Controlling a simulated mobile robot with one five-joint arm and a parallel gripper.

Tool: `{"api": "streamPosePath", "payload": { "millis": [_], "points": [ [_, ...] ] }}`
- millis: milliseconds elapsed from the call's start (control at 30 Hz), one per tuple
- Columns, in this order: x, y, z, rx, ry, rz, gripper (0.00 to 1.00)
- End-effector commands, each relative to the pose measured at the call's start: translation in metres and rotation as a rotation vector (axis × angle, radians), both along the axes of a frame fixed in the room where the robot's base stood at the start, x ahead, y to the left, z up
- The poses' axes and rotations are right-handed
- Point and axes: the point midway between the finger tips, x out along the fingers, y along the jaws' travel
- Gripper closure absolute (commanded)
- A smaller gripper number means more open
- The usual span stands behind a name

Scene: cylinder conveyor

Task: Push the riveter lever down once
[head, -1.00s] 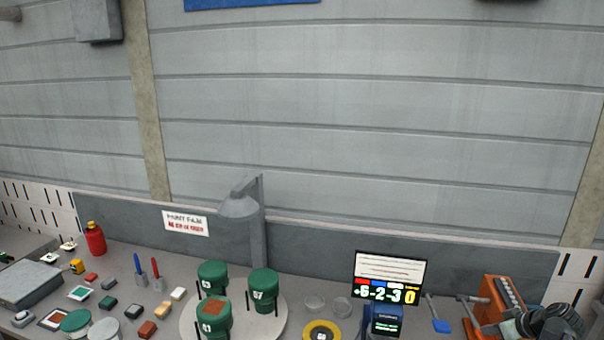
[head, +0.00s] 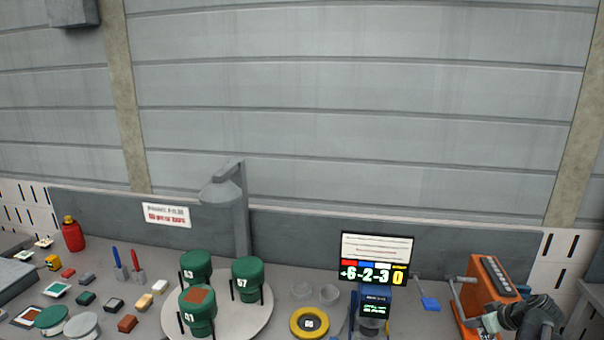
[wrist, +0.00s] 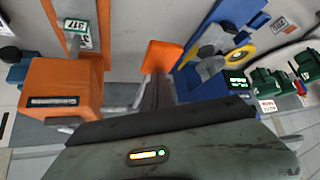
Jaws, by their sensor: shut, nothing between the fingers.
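An orange bench machine (head: 489,285), which looks like the riveter, stands at the right of the bench in the head view. A grey rod (head: 459,281) sticks out from its left side; I cannot tell if this is the lever. In the wrist view the orange body (wrist: 62,92) fills the left, with an orange upright behind it. My gripper (wrist: 157,82) is shut and empty, pointing between the orange body and a blue machine (wrist: 205,45). An orange flat piece (wrist: 161,56) shows beyond the fingers; contact is unclear. In the head view my arm covers the orange machine's lower right.
The blue machine's screen (head: 376,247) stands left of the orange machine, with a small blue paddle (head: 430,304) between them. Farther left are a yellow ring (head: 309,322) and a round plate (head: 258,318) with green canisters. Small parts crowd the bench's left side.

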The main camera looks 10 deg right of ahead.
Motion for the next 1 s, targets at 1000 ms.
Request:
{"api": "streamPosePath", "payload": {
  "millis": [1000],
  "points": [
    [-0.001,0.0,0.06,0.0,0.001,0.0,1.0]
  ]
}}
